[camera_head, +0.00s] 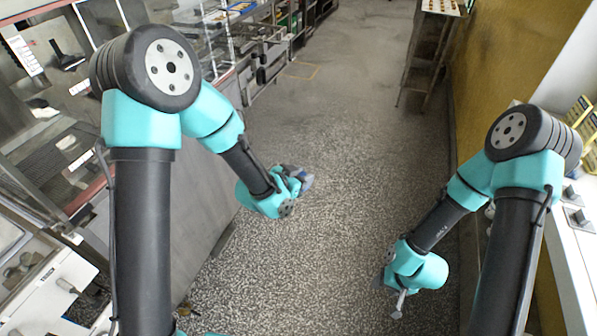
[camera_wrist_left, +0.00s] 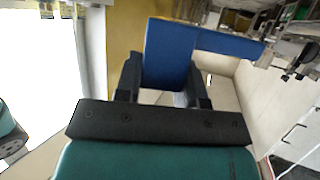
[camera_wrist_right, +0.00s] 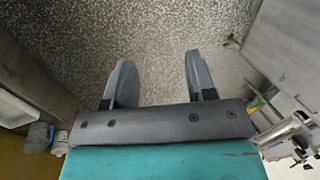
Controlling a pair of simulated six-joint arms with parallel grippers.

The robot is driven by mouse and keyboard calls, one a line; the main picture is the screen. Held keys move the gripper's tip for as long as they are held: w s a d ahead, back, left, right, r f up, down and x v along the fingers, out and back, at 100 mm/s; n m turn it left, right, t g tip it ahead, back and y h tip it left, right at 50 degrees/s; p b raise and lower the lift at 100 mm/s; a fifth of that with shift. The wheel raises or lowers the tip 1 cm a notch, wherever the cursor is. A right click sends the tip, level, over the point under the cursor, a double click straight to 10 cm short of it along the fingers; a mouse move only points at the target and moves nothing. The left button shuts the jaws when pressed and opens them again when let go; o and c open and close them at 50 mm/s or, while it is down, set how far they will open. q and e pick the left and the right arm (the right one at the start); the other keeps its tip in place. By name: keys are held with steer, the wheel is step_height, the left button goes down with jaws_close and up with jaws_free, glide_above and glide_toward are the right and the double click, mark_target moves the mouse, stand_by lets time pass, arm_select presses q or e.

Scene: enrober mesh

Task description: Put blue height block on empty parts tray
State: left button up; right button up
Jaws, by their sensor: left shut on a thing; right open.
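The blue height block (camera_wrist_left: 167,52) sits between the fingers of my left gripper (camera_wrist_left: 163,72), which is shut on it. It appears as a large blue shape with two faces, and its far end reaches to the right. In the head view my left gripper (camera_head: 298,180) hangs over the aisle floor, and the block there is small and mostly hidden. My right gripper (camera_wrist_right: 157,62) is open and empty, with bare floor beyond its fingers. It also shows low on the right in the head view (camera_head: 396,300). I cannot pick out the empty parts tray for certain.
A steel-sided machine (camera_head: 215,165) lines the left side. A tall stand (camera_head: 430,50) with a tray-like top (camera_head: 441,7) is at the back right, by the yellow wall (camera_head: 510,60). A white counter (camera_head: 575,240) runs along the right. The speckled floor (camera_head: 330,110) between is clear.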

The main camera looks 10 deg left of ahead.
steer(key=w+a+r+n+g+h, duration=0.15)
steer(key=w+a+r+n, duration=0.25)
steer(key=w+a, duration=0.65)
steer(key=w+a+r+n+g, duration=0.2)
steer(key=w+a+r+n, duration=0.35)
steer(key=w, duration=0.85)
steer(key=w+a+r+n+h, duration=0.1)
steer(key=w+a+r+h, duration=0.1)
steer(key=a+r, duration=0.8)
steer(key=w+a+r+n+h, duration=0.1)
steer(key=a+r+h, duration=0.3)
steer(key=a+r, duration=0.6)
steer(key=shift+w+r, duration=0.5)
steer(key=shift+r, duration=0.45)
steer(key=shift+f, duration=0.15)
steer(key=x, duration=1.1)
steer(key=shift+s+f, duration=0.25)
steer(key=shift+f, duration=0.15)
steer(key=shift+c, duration=0.2)
